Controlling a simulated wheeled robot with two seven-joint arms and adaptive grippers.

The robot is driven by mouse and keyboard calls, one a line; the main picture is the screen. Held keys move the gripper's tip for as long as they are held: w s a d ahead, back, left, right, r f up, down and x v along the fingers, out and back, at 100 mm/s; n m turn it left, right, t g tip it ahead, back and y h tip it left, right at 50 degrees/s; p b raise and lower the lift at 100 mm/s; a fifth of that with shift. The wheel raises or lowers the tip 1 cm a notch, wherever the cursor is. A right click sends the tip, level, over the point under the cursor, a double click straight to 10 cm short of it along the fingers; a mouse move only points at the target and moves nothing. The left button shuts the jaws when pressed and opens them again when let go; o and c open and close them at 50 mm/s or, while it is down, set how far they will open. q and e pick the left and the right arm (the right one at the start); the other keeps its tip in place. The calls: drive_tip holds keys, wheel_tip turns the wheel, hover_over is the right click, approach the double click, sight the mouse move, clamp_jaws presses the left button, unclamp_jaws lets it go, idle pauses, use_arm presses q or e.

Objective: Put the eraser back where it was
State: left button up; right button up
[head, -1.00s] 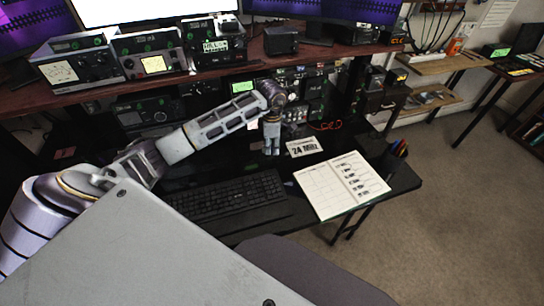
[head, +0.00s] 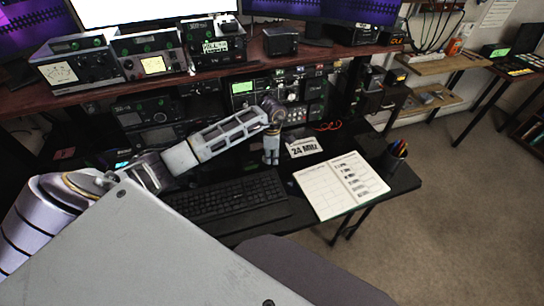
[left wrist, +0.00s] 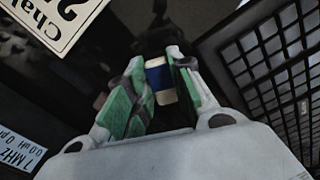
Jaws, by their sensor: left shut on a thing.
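My left gripper (head: 271,160) points down over the dark desk, between the keyboard and the white "24 MHz" card. In the left wrist view its green-padded fingers (left wrist: 155,100) are shut on the eraser (left wrist: 160,82), a small block with a blue band and pale ends. The eraser cannot be made out in the head view. I cannot tell whether it touches the desk. My right gripper is not in view.
The black keyboard (head: 232,196) lies left of the gripper. The "24 MHz" card (head: 303,147) is to its right, and an open notebook (head: 342,185) lies nearer the front. A pen cup (head: 396,158) stands at the desk's right. Radios (head: 78,66) line the shelf.

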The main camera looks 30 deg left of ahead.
use_arm(q)
drive_tip(key=shift+f, duration=0.15)
idle(0.3)
drive_tip(key=o, duration=0.9)
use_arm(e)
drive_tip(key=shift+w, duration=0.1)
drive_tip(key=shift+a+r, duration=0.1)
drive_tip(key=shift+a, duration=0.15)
use_arm(q)
drive_tip(key=shift+r, duration=0.45)
wheel_tip(320, 180, up, 11)
drive_tip(key=shift+r, duration=0.2)
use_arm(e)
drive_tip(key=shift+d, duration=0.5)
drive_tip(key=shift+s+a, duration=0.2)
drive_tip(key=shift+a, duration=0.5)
